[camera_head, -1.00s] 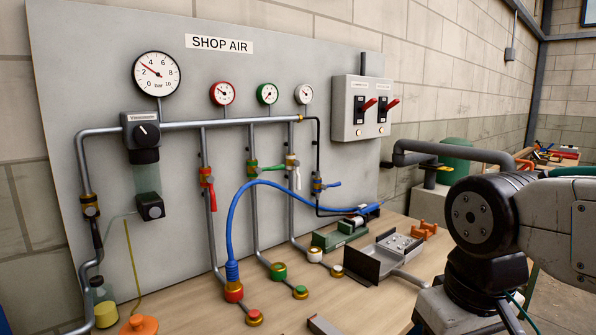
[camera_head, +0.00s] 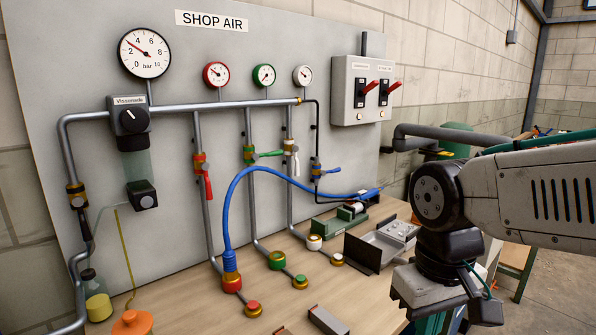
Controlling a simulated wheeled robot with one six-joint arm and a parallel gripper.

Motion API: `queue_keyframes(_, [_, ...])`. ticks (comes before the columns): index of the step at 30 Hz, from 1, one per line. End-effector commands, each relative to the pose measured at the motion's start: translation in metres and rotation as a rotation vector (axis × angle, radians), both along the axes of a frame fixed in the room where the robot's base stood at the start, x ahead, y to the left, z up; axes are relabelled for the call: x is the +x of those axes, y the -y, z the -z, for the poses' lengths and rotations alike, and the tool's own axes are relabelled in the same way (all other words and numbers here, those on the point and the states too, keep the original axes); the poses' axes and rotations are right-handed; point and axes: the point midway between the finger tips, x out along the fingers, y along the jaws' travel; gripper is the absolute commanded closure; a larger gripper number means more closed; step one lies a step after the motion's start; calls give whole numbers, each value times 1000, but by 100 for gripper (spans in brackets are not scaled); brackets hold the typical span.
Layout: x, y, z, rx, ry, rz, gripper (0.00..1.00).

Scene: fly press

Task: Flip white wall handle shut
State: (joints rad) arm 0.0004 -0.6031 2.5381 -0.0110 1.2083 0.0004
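The white handle (camera_head: 296,165) is on a valve high on the third vertical pipe of the grey wall panel. It points down, roughly along its pipe, tilted slightly right. My gripper (camera_head: 445,290) is at the lower right, in front of the bench's right side and well apart from the handle. Its body shows below my wrist joint, but its fingertips are cut off or hidden, so I cannot tell whether it is open or holds anything.
Beside the white handle are a red handle (camera_head: 208,186) pointing down, a green one (camera_head: 268,154) and a blue one (camera_head: 329,170) pointing right. A blue hose (camera_head: 234,205) arches in front of the pipes. A switch box (camera_head: 352,97) and metal tray (camera_head: 370,252) are to the right.

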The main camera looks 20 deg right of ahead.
Motion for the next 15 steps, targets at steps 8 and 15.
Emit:
queue_keyframes(8, [106,7,34,-49,132,-188,100])
queue_keyframes(15, [226,7,58,-149,407,-506,100])
